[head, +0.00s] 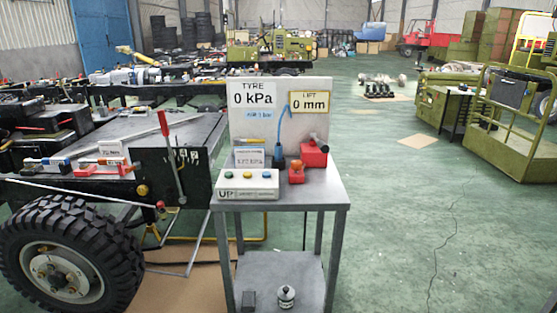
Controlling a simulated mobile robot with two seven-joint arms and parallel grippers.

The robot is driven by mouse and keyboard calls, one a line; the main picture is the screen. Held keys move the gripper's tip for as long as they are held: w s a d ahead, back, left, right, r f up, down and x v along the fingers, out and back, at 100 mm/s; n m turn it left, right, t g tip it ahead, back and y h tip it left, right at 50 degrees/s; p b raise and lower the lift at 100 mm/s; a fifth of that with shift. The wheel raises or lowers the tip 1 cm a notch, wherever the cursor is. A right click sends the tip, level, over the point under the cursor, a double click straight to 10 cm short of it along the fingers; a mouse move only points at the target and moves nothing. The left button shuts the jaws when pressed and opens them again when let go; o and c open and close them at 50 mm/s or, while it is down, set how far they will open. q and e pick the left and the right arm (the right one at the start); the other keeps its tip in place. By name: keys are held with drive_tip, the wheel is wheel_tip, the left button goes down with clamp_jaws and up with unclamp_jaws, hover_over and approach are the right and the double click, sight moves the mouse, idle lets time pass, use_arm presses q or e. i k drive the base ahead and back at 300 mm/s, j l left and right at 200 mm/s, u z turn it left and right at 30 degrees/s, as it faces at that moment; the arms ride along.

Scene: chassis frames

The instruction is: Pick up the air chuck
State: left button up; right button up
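A small metal stand (332,190) is in the middle of the head view. On it, a slim blue piece (278,152) stands upright in a dark holder (278,164), with a thin blue hose (291,115) arching above it. This looks like the air chuck, but it is too small to be sure. The upright panel (300,130) behind it reads TYRE 0 kPa and LIFT 0 mm. Neither of my grippers shows in this view.
A white box with three buttons (247,185), a red block with a dark handle (313,156) and a small red piece (296,174) share the stand top. A chassis with a large tyre (112,238) stands close at left.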

sight(277, 147)
drive_tip(key=u, duration=1.45)
drive_tip(key=i+l, duration=0.15)
drive_tip(key=l, duration=0.25)
drive_tip(key=i+l+u, duration=0.1)
drive_tip(key=l, duration=0.35)
drive_tip(key=i+l, duration=0.15)
drive_tip(key=l, duration=0.3)
drive_tip(key=i+l+u, duration=0.1)
drive_tip(key=l, duration=0.3)
drive_tip(key=i+l, duration=0.15)
drive_tip(key=l, duration=0.3)
drive_tip(key=u, duration=0.05)
